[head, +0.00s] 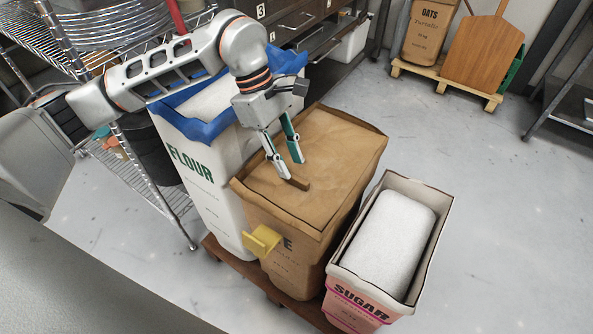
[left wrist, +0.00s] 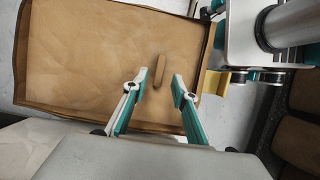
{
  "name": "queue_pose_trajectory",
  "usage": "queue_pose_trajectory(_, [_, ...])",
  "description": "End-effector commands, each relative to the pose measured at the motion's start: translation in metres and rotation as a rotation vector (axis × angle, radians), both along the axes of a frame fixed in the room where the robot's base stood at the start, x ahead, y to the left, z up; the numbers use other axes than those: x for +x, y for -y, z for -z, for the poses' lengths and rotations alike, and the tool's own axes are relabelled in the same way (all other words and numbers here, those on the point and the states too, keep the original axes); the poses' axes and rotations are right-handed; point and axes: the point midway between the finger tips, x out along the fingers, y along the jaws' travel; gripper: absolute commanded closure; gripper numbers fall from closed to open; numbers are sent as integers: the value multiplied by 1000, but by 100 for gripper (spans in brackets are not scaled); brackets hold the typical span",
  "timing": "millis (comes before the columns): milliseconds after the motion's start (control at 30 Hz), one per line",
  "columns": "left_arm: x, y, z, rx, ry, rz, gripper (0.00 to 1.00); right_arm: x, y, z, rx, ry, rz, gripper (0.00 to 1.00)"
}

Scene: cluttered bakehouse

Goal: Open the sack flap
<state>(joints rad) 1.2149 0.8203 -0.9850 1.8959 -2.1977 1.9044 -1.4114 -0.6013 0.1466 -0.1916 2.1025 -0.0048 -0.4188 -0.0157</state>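The brown sack (head: 285,240) stands between the flour sack and the sugar sack. Its top is covered by a flat brown flap (head: 325,145), which lies closed and fills much of the left wrist view (left wrist: 85,50). A small brown tab (head: 297,183) sits on the flap near its front edge. My left gripper (head: 291,168) is open and points down at the flap close to the tab. In the left wrist view the tab (left wrist: 160,70) shows between the spread fingertips (left wrist: 160,84); I cannot tell whether they touch it. My right gripper is not in the head view.
A flour sack (head: 205,190) with a blue rim is to the left, and an open sugar sack (head: 390,235) is to the right. A yellow piece (head: 262,241) sticks out from the brown sack's front. A wire rack (head: 165,185) stands at left. Floor (head: 470,180) at right is clear.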

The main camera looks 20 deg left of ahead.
Motion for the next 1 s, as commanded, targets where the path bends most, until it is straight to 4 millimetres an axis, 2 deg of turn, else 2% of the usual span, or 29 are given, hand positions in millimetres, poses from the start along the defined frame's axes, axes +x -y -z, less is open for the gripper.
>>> queue_pose_trajectory(100, [-3, 8, 19, -3, -6, 1, 73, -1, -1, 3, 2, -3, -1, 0])
queue_pose_trajectory(267, [-3, 14, 33, -3, -2, 1, 73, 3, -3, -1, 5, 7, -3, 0])
queue_pose_trajectory(433, [-3, 16, 37, -3, 0, 0, 73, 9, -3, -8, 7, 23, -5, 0])
queue_pose_trajectory(633, [-3, 16, 37, -3, 0, 0, 73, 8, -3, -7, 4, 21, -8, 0])
queue_pose_trajectory(667, [-3, 16, 37, -3, 0, 0, 78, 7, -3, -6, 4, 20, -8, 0])
queue_pose_trajectory(733, [-3, 16, 37, -3, 0, 0, 96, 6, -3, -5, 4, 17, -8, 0])
queue_pose_trajectory(767, [-3, 16, 37, -3, 0, 0, 100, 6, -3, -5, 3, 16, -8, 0])
queue_pose_trajectory(1000, [-3, 16, 36, -1, -3, -1, 100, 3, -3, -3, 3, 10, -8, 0])
